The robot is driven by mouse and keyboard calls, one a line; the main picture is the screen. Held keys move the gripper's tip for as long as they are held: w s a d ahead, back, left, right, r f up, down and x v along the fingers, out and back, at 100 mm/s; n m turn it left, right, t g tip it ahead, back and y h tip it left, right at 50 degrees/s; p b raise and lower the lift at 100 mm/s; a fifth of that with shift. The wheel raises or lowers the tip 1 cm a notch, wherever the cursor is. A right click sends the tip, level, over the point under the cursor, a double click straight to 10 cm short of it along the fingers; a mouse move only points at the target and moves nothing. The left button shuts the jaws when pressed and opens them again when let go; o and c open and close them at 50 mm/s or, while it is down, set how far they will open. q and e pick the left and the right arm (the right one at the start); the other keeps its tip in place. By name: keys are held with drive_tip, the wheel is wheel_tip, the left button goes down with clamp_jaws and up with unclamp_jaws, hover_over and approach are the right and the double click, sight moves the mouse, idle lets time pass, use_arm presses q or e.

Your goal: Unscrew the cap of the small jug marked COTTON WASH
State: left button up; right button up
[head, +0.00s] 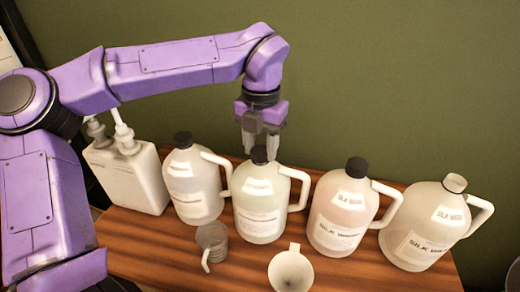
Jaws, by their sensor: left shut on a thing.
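Several white translucent jugs with side handles stand in a row on the wooden table. My left gripper (260,148) points down from above and is shut on the black cap (259,157) of the middle jug (260,208). That jug stands upright; the cap sits at its neck, and I cannot tell how loose it is. Its label is too small to read, so I cannot confirm COTTON WASH. Left of it is another jug (193,186) with a black cap, its label also unreadable. My right gripper is not in view.
On the right stand two larger SILK WASH jugs, one black-capped (340,215) and one with a pale open-looking mouth (428,228). A white pump container (130,180) stands at left.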

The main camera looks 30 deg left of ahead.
use_arm(q)
drive_tip(key=n+b, duration=0.3)
drive_tip(key=n, duration=0.1)
drive_tip(key=shift+f, duration=0.1)
drive_tip(key=shift+n, duration=0.5)
drive_tip(key=o, duration=1)
